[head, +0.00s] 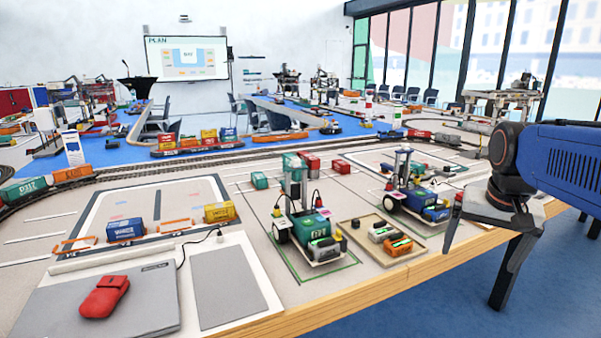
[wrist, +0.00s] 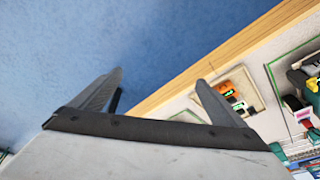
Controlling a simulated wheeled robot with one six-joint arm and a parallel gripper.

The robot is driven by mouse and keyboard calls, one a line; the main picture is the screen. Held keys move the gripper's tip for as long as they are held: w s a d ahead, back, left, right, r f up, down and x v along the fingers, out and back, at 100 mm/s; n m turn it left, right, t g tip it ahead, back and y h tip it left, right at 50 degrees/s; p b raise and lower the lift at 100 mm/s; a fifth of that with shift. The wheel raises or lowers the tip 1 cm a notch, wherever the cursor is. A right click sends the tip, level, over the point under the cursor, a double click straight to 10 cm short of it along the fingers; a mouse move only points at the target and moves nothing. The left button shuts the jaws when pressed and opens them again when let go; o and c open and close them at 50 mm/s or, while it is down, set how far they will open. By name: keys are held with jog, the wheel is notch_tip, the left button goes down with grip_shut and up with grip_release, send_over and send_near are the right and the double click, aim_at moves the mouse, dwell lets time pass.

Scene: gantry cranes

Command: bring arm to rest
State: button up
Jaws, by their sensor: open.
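My gripper (head: 482,262) hangs at the right of the head view, fingers pointing down, by the wooden front edge of the table. Its two fingers stand apart with nothing between them. In the wrist view my gripper (wrist: 160,88) shows its fingers spread, one over the blue floor and one over the table edge. My blue and black arm comes in from the right of the head view.
The table's wooden edge (head: 400,272) runs beside my gripper. A tray with small orange and grey pieces (head: 382,238), a green wheeled vehicle (head: 305,232) and a blue one (head: 412,197) stand nearby. A red pouch (head: 104,297) lies at front left. Blue floor (head: 425,305) is clear.

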jog(key=s+a+f+n+t+y, duration=0.1)
jog(key=s+a+f+n, duration=0.5)
jog(key=s+a+f, duration=0.5)
jog(key=shift+s+f+t, duration=0.15)
jog(key=shift+s+t, duration=0.25)
jog(key=shift+s, duration=0.1)
